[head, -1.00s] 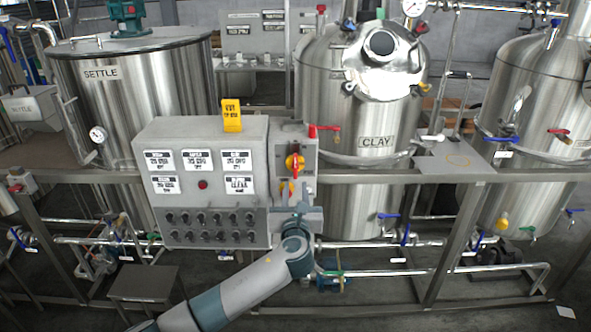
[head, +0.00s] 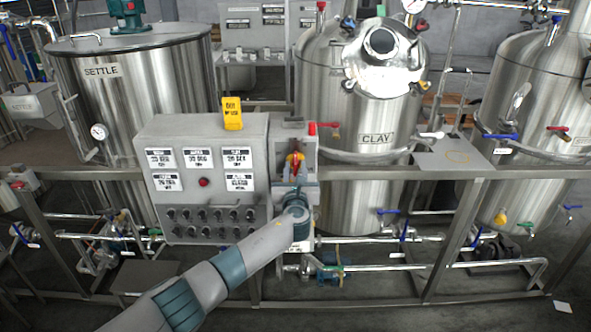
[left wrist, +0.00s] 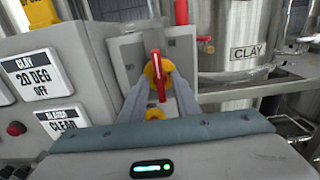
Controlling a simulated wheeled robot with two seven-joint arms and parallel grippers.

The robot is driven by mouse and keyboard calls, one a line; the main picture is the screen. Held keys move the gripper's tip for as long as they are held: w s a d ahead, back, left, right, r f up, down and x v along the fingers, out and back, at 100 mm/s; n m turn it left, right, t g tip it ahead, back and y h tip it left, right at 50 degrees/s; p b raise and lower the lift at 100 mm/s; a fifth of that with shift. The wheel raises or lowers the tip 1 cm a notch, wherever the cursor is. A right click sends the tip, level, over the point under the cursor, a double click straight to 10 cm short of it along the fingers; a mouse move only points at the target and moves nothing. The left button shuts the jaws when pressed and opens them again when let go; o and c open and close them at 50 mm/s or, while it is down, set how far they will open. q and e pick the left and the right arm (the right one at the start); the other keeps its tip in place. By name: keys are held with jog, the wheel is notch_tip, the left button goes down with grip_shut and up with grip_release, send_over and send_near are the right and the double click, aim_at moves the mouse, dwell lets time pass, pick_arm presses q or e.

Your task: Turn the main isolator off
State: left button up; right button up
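The main isolator is a grey box (head: 309,157) on the right side of the control panel, with a red handle (head: 295,163) on a yellow disc. In the left wrist view the red handle (left wrist: 158,78) stands roughly upright in front of the yellow disc (left wrist: 149,71). My left gripper (left wrist: 159,76) is at the handle, with one finger on each side of it. The fingers look apart, with a small gap beside the handle; contact cannot be made out. In the head view my own wrist hides the lower part of the isolator. My right gripper is not in view.
The grey control panel (head: 203,218) with labels and knobs stands close left of the isolator, with a yellow tag (head: 232,112) on top. The CLAY tank (head: 370,190) is behind on the right, with a red valve lever (head: 330,126). A steel frame rail (head: 400,174) runs alongside.

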pick_arm(q)
jog(key=shift+c, duration=0.6)
grip_shut()
